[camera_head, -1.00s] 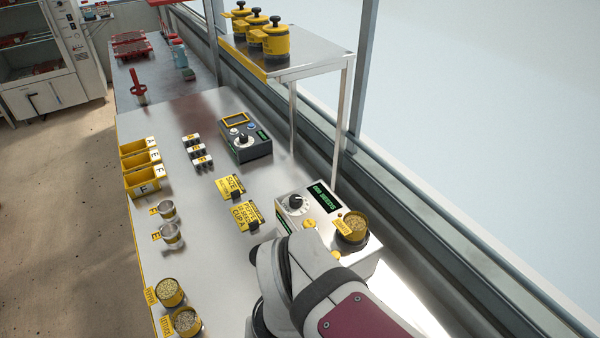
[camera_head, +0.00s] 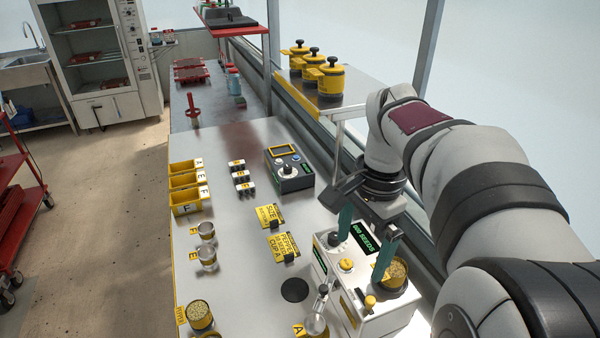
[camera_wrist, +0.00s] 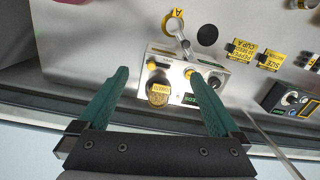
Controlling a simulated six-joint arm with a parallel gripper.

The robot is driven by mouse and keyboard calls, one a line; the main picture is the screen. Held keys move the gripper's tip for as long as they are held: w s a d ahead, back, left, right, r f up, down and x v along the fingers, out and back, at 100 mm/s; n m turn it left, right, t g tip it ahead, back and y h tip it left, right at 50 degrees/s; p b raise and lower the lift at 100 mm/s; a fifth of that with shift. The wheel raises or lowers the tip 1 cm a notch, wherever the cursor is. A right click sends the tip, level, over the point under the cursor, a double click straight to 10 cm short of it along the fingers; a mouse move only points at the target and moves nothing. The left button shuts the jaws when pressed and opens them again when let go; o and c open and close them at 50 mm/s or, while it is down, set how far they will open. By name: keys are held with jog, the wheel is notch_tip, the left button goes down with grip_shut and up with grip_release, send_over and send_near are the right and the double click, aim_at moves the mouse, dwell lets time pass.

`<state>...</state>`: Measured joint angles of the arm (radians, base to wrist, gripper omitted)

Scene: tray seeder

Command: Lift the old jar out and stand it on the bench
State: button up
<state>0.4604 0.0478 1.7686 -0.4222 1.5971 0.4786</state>
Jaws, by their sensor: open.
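The old jar, a yellow-banded round jar of pale seeds (camera_head: 398,273), sits in the right end of the white seeder unit (camera_head: 378,323). In the wrist view the jar (camera_wrist: 158,78) is between the two fingers, with a yellow label in front of it. My gripper (camera_head: 361,265) is open and empty above the seeder, its green fingers pointing down. The right finger partly overlaps the jar in the head view. In the wrist view my gripper (camera_wrist: 158,71) spans the jar and knob area; I cannot tell its height. The grey bench (camera_head: 235,280) lies left of the seeder.
A clear cup tagged A (camera_head: 316,325) stands in front of the seeder, near a black disc (camera_head: 294,289). Yellow signs (camera_head: 281,247) and a control box (camera_head: 289,170) stand behind. A raised shelf (camera_head: 335,103) holds yellow jars. Bench space left of the disc is clear.

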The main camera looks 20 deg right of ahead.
aim_at(391, 269)
jog(key=w+d+m, duration=0.3)
jog(key=d+m, duration=0.2)
jog(key=d, duration=0.7)
jog(key=shift+h, duration=0.3)
jog(key=f, duration=1.5)
jog(key=shift+a+f, duration=0.3)
jog(key=shift+f, duration=0.05)
jog(key=c, duration=1.5)
